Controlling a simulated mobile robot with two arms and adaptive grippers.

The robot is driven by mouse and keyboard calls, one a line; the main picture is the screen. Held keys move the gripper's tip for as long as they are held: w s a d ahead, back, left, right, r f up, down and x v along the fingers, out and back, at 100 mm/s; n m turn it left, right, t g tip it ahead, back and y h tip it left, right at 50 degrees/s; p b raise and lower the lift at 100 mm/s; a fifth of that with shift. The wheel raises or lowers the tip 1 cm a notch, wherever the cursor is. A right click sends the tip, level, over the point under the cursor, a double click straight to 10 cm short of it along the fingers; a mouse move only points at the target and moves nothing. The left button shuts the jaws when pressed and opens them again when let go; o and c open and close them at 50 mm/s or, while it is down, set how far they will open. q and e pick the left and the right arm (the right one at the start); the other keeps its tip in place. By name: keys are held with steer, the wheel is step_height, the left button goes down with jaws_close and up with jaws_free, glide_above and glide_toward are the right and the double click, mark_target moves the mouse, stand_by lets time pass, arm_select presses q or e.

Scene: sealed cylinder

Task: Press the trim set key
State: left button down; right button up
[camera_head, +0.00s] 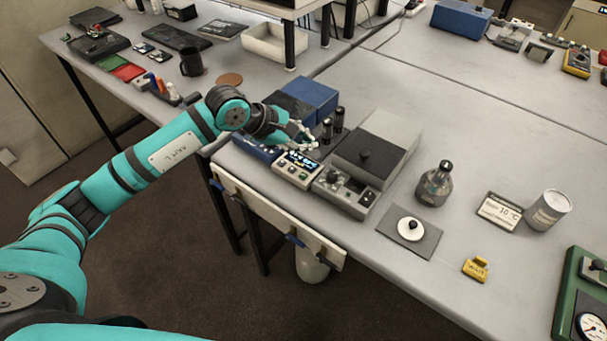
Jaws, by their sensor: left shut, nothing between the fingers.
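A small control box (297,169) with a lit display and several keys on its front stands near the table's front edge. Its key labels are too small to read, so I cannot tell which is the trim set key. My left gripper (303,140) is shut and empty just behind and above this box, close to its display. I cannot tell whether the fingertips touch anything. My right gripper is not in view.
A grey device (378,150) with a black knob stands right of the box, and a blue box (309,92) behind it. A dark bottle (435,185), a round white piece on a grey pad (428,238) and a yellow tag (475,268) lie further right.

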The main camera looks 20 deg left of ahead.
mark_target(305, 178)
arm_select(q)
step_height(305, 178, down, 8)
steer(key=b, duration=0.4)
steer(key=shift+f+b, duration=0.2)
steer(key=shift+b, duration=0.1)
steer(key=shift+f, duration=0.25)
steer(key=shift+b, duration=0.3)
stand_by(1.0)
steer(key=shift+f+b, duration=0.4)
steer(key=shift+b, duration=0.1)
steer(key=shift+f+b, duration=0.4)
steer(key=shift+b, duration=0.1)
stand_by(0.5)
steer(key=shift+r, duration=0.85)
